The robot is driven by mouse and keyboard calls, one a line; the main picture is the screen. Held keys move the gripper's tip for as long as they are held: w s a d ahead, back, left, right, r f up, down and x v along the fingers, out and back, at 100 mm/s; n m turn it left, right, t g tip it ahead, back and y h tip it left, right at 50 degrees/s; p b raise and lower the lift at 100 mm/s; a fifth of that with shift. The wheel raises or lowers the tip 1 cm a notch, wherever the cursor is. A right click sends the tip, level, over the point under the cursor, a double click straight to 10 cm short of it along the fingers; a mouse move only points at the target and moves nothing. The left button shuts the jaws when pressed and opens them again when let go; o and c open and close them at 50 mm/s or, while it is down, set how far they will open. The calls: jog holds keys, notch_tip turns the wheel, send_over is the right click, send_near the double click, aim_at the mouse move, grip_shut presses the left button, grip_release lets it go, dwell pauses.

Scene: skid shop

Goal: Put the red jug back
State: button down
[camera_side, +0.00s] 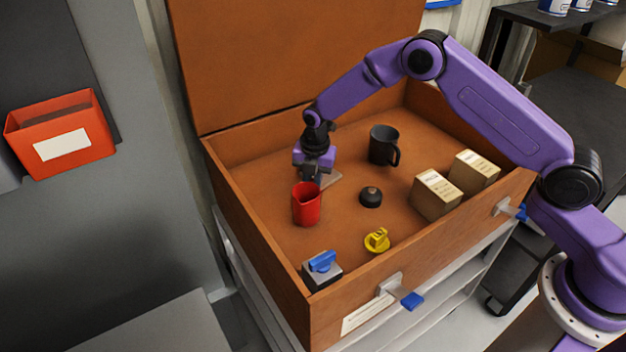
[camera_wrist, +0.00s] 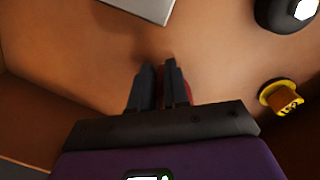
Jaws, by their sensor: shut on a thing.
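The red jug (camera_side: 306,207) is upright in the left part of the wooden chest in the side view. My gripper (camera_side: 311,180) points down at the jug's back edge and is shut on it. The fingers and gripper body hide most of the jug there. I cannot tell whether the jug's base touches the chest floor.
A light grey flat plate (camera_side: 330,181) lies behind the jug. A dark mug (camera_side: 383,145), a black knob-like piece (camera_side: 370,197), a yellow piece (camera_side: 377,240), a blue-topped grey block (camera_side: 321,270) and two cartons (camera_side: 436,195) surround free floor. The chest's walls (camera_side: 415,258) enclose them.

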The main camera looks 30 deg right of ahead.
jog(key=shift+f, duration=0.15)
jog(key=c, duration=1.1)
grip_release()
notch_tip(320, 180, up, 12)
jog(key=shift+s+r, duration=0.2)
jog(key=shift+s, duration=0.2)
